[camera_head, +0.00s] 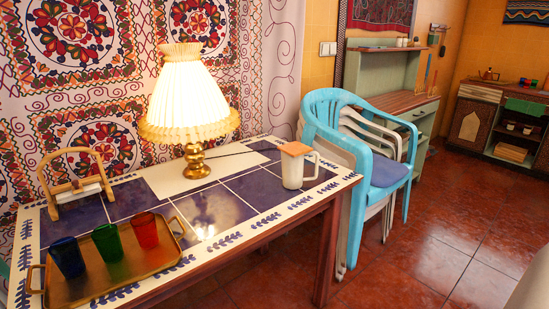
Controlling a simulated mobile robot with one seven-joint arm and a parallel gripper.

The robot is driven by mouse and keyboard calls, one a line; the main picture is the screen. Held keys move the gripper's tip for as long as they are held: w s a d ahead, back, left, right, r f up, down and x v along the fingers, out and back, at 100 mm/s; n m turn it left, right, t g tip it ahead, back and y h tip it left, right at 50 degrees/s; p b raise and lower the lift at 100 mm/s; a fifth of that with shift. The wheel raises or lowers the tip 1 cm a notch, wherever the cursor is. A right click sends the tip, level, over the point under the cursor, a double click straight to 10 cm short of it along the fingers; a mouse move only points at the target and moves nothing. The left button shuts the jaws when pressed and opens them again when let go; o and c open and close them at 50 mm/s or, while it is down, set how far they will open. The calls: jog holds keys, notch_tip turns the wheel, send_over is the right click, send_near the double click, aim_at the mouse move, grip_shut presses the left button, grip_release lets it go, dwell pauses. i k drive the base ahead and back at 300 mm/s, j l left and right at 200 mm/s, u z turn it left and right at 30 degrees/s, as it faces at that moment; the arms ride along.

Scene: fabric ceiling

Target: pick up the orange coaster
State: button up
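The orange coaster (296,148) is a flat square that lies on top of a white mug (292,171), covering its mouth. The mug stands upright near the right end of the tiled table (262,236), with its handle facing right. My gripper is not in view.
A lit lamp (190,100) with a brass base stands behind and left of the mug. A brass tray (150,262) holds blue, green and red cups at the front left. A wooden napkin holder (75,190) is at the back left. Stacked chairs (360,140) stand right of the table.

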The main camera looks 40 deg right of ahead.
aim_at(294, 149)
jog(key=i+l+z, duration=0.5)
jog(key=z, duration=0.15)
jog(key=i+l+z, duration=0.1)
jog(key=i+z, duration=0.35)
jog(key=i, duration=0.35)
